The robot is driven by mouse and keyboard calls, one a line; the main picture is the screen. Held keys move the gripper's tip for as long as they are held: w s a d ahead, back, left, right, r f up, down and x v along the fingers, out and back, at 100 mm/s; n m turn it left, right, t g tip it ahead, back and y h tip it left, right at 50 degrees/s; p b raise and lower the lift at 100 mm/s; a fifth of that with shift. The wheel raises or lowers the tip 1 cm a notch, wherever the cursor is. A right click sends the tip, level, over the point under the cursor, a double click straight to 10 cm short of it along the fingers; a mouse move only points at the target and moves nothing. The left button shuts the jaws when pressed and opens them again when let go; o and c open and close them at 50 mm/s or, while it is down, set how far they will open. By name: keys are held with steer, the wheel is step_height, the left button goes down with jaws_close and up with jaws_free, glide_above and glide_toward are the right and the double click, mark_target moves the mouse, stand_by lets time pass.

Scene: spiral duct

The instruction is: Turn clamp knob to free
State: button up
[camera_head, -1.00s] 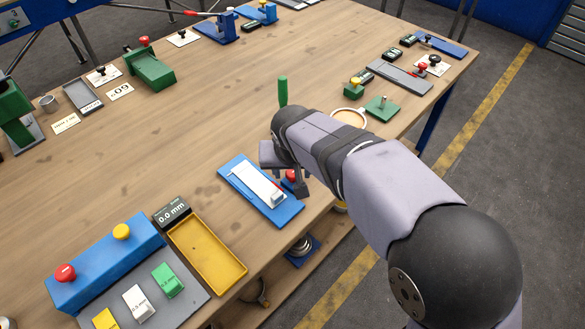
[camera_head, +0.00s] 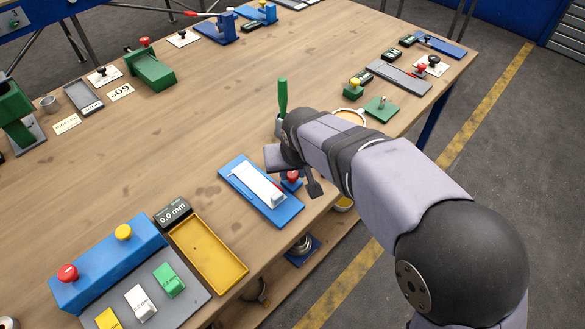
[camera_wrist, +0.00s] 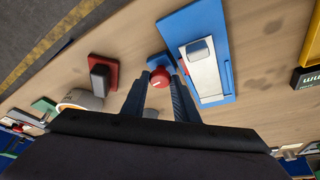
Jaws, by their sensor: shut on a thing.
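The red clamp knob (camera_head: 292,176) sits on a small blue base beside the blue plate (camera_head: 240,177) with a white slide, near the table's front edge. In the wrist view the red knob (camera_wrist: 160,75) has a white mark on its top and lies between the two dark fingers. My gripper (camera_wrist: 161,78) is shut on the red knob. In the head view my gripper (camera_head: 302,180) is partly hidden by my own wrist, and the fingers' contact with the knob does not show clearly there.
An upright green handle (camera_head: 283,95) stands behind my wrist. A yellow tray (camera_head: 240,270) and a black display reading 0.0 mm (camera_head: 172,211) lie to the left.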

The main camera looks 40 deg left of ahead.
steer(key=n, duration=0.1)
steer(key=n+g, duration=0.1)
steer(key=n, duration=0.2)
steer(key=shift+w+g+y, duration=0.3)
steer(key=n+g, duration=0.1)
steer(key=n, duration=0.1)
steer(key=n+b, duration=0.1)
steer(key=n, duration=0.1)
steer(key=shift+w+n+g, duration=0.15)
steer(key=shift+n+g, duration=0.25)
steer(key=n, duration=0.1)
steer(key=n+g, duration=0.1)
steer(key=n, duration=0.1)
steer(key=shift+w+r+n, duration=0.1)
steer(key=shift+w+n, duration=0.05)
steer(key=shift+n, duration=0.15)
steer(key=shift+w+a+n+g+h+p, duration=0.1)
steer(key=shift+n+g+h+p, duration=0.25)
steer(key=shift+n, duration=0.6)
steer(key=shift+n+g+h+p, duration=0.15)
steer(key=shift+n+g+p, duration=0.4)
steer(key=shift+n, duration=0.4)
steer(key=o, duration=1)
steer(key=shift+o, duration=0.2)
